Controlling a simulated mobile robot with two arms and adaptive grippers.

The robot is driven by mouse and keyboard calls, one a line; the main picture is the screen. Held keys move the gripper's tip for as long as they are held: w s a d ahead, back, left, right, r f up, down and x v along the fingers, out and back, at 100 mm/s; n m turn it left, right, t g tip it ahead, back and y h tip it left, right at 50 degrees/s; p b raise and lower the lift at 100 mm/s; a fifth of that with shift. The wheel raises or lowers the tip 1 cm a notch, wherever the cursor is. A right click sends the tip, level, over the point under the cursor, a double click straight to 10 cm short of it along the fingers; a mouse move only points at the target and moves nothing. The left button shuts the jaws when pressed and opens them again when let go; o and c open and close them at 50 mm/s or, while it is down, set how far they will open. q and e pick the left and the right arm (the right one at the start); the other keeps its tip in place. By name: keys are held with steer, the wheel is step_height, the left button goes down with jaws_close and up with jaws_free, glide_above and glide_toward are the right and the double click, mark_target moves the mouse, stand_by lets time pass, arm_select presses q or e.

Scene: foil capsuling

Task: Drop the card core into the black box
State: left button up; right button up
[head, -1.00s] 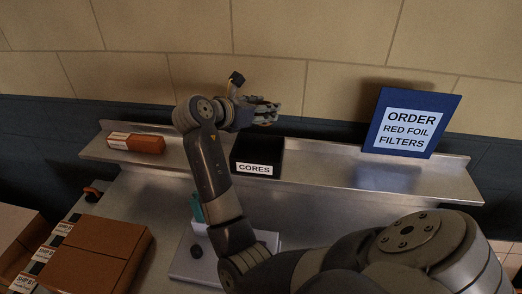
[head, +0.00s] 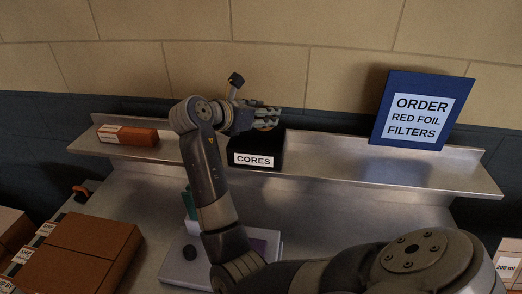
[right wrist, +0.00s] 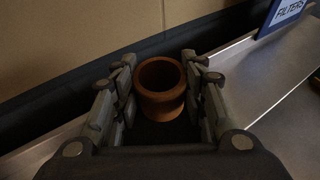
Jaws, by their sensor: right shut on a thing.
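The card core (right wrist: 160,88) is a brown, hollow ring-shaped tube, seen from above in the right wrist view between the fingers of my right gripper (right wrist: 160,85). My right gripper (head: 268,117) is shut on it; in the head view only a small tan bit of the core (head: 266,128) shows under the fingers. The black box (head: 257,161), labelled CORES, stands on the steel shelf. The gripper and core are over the box's top, and the gripper hides part of its opening. In the right wrist view the area under the core is dark. My left gripper is not in view.
An orange-brown packet (head: 128,135) lies at the shelf's left. A blue order sign (head: 412,112) stands at the shelf's right. Brown cartons (head: 85,250) are at lower left. A pale machine base (head: 178,265) sits on the bench below. The shelf between box and sign is clear.

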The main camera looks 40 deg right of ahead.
steer(key=o, duration=0.9)
steer(key=v, duration=0.7)
steer(key=shift+s+a+r, duration=0.1)
steer(key=shift+a, duration=0.15)
